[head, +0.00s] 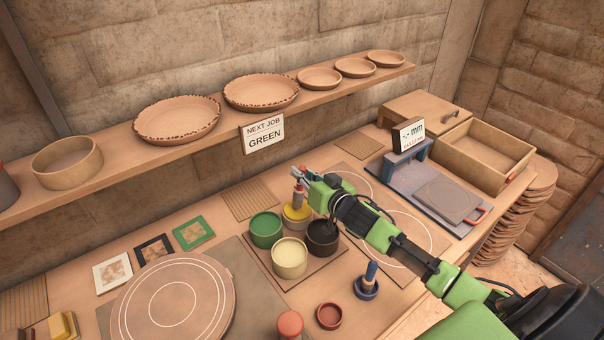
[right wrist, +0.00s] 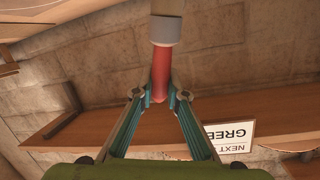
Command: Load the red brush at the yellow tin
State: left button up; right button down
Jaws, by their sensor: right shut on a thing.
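My right gripper (head: 304,175) is shut on the red brush (right wrist: 160,72), holding it by its red handle. In the right wrist view its grey collar (right wrist: 165,30) lies beyond the fingers. In the head view the brush (head: 299,190) is roughly upright over the yellow tin (head: 297,214), lower end down. I cannot tell whether its tip is inside the tin or just above the contents. The tin stands at the back of a group with a green tin (head: 266,230), a black tin (head: 322,238) and a cream tin (head: 289,259). My left gripper is not in view.
A blue-handled brush stands in a holder (head: 367,289) near the front, beside a small terracotta dish (head: 329,316). A ringed turntable (head: 172,305) lies left. A shelf (head: 210,127) with dishes and a "NEXT JOB GREEN" sign (head: 263,134) runs behind. A gauge stand (head: 430,190) is right.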

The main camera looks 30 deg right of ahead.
jog(key=shift+f+b, duration=0.4)
jog(key=shift+f, duration=0.3)
dwell(1.0)
jog(key=shift+s+r, duration=0.1)
notch_tip(320, 180, up, 7)
jog(key=p, duration=0.7)
jog(key=shift+r, duration=0.1)
dwell(0.6)
